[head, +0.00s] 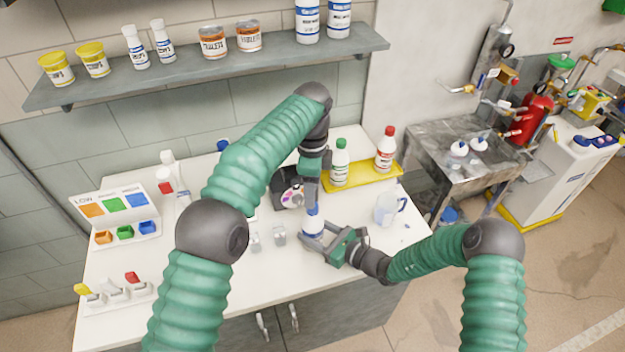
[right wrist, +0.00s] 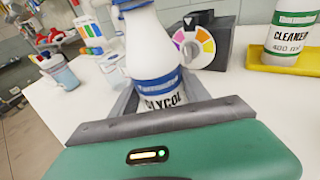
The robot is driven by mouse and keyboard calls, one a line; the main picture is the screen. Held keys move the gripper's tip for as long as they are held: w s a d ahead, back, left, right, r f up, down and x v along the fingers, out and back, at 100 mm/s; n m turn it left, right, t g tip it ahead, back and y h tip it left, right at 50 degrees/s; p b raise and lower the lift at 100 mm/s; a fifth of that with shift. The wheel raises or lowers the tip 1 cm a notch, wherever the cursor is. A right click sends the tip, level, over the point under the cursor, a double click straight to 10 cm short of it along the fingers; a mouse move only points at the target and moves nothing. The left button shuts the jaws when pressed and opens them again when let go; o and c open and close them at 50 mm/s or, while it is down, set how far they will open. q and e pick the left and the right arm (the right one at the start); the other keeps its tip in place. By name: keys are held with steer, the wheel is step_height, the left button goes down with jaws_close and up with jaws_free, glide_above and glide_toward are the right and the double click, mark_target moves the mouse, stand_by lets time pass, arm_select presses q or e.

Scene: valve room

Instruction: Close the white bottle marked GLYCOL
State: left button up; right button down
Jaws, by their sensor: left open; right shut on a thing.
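The white GLYCOL bottle (right wrist: 148,45) stands upright on the white bench, with blue bands and dark lettering. It also shows in the head view (head: 313,226). My right gripper (head: 319,238) is shut around its lower body from the right; the gripper also shows in the right wrist view (right wrist: 160,110). My left gripper (head: 312,190) points down from above, open, at the bottle's top. It hides the bottle's mouth in the head view, and the top is cut off in the right wrist view, so I cannot tell whether a cap is on.
A dark box with a colour wheel (head: 291,195) stands just behind the bottle. A yellow tray (head: 365,178) holds a green-capped bottle (head: 341,163) and a red-capped bottle (head: 386,149). A clear jug (head: 390,208) stands to the right. Small grey blocks (head: 279,236) lie left.

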arm_select(q)
steer(key=n, duration=0.6)
steer(key=shift+r+n, duration=0.25)
steer(key=shift+n, duration=0.15)
steer(key=n, duration=0.6)
steer(key=shift+r+n, duration=0.3)
steer(key=n, duration=0.6)
steer(key=shift+w+r+n, duration=0.1)
steer(key=shift+r+n, duration=0.2)
steer(key=shift+r, duration=0.05)
steer(key=n, duration=0.4)
steer(key=shift+d+r+n, duration=0.1)
steer(key=shift+r+n, duration=0.2)
steer(key=shift+n, duration=0.1)
steer(key=n, duration=0.2)
steer(key=shift+r+n, duration=0.2)
steer(key=shift+n, duration=0.2)
step_height(320, 180, down, 8)
steer(key=shift+d+f, duration=0.1)
